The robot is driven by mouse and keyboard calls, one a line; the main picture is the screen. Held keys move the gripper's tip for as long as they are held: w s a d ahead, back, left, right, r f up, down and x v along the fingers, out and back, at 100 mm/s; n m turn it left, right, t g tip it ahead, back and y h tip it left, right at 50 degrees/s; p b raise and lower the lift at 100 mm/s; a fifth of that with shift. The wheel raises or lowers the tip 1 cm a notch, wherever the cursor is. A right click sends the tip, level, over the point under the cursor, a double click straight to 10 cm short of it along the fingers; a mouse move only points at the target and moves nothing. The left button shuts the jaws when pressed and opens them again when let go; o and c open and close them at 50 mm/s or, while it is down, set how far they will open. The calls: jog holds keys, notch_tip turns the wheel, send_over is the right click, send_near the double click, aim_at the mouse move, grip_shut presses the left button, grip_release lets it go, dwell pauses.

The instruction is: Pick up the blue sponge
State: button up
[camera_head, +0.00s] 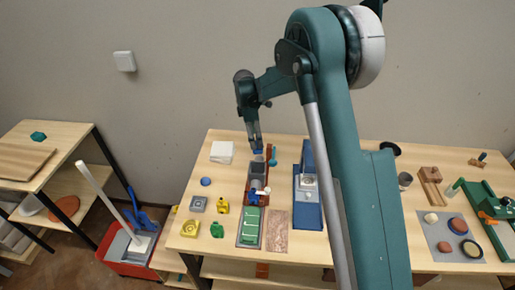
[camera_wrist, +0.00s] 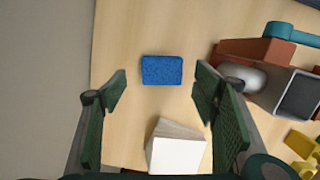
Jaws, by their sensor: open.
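The blue sponge (camera_wrist: 161,70) lies flat on the wooden table near its back edge, with its long side across the wrist view. My gripper (camera_wrist: 161,91) is open and empty, its dark green fingers to the left and right of the sponge in that view and apart from it. In the head view my gripper (camera_head: 255,143) points down over the back of the table. A small blue patch of the sponge (camera_head: 258,151) shows just below it; the rest is hidden.
A reddish-brown holder (camera_wrist: 258,55) with a grey box and a teal tool (camera_wrist: 292,33) lie on the other side. The wall (camera_head: 180,90) is close behind the table. Bare table surrounds the sponge.

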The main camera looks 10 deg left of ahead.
jog(key=shift+s+d+f, duration=0.1)
jog(key=shift+d+f, duration=0.1)
jog(key=shift+f, duration=1.1)
jog(key=shift+d+f, duration=0.2)
jog(key=shift+f, duration=1.05)
jog(key=c, duration=0.8)
